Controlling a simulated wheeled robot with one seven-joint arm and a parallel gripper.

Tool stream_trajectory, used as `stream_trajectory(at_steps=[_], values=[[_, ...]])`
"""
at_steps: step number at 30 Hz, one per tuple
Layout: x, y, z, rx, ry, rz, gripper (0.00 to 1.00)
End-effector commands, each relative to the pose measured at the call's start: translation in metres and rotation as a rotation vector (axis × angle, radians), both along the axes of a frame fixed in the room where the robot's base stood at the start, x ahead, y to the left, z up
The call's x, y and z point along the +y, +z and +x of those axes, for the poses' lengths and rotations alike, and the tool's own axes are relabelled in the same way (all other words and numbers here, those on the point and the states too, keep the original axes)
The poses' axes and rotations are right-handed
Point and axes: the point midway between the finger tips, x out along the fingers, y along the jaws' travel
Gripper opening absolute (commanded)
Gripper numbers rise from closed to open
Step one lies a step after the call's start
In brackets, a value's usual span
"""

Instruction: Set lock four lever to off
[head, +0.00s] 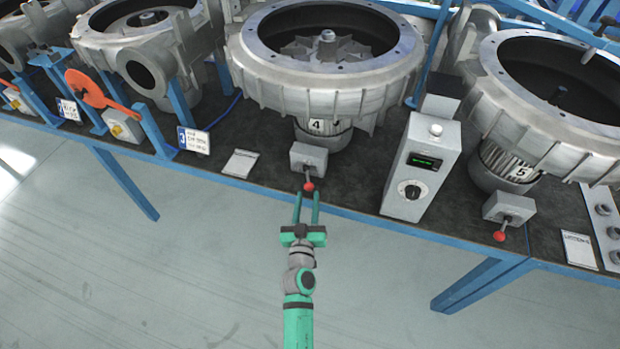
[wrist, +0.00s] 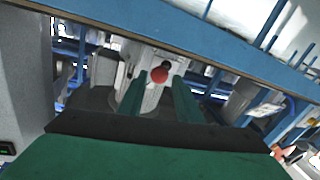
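The lock four lever is a short dark rod with a red knob (head: 309,186), on a grey box (head: 309,158) below the blower marked 4 (head: 316,125). In the head view the lever points down toward the bench's front edge. My gripper (head: 307,194) is open, with its two green fingers pointing at the lever and the knob close to the fingertips. In the wrist view the red knob (wrist: 160,74) appears between the two fingers (wrist: 157,88), with a gap on each side. I cannot tell whether either finger touches the lever.
Another red-knobbed lever (head: 500,235) sits under blower 5 (head: 521,172). A paper sheet (head: 240,163) lies to the left. The blue bench edge (head: 350,211) runs across below; the floor in front is clear.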

Motion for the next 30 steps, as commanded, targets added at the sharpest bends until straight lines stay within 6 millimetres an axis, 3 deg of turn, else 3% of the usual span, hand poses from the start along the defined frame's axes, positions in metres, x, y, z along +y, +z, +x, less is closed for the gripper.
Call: stream_trajectory(at_steps=[9,15,21,30], values=[[-0.005,0.001,0.052,-0.001,0.0,-0.001,0.32],[-0.007,0.001,0.076,-0.001,0.0,-0.001,0.32],[-0.008,0.0,0.088,-0.001,0.0,-0.001,0.32],[-0.008,0.0,0.089,0.0,0.0,0.001,0.32]])
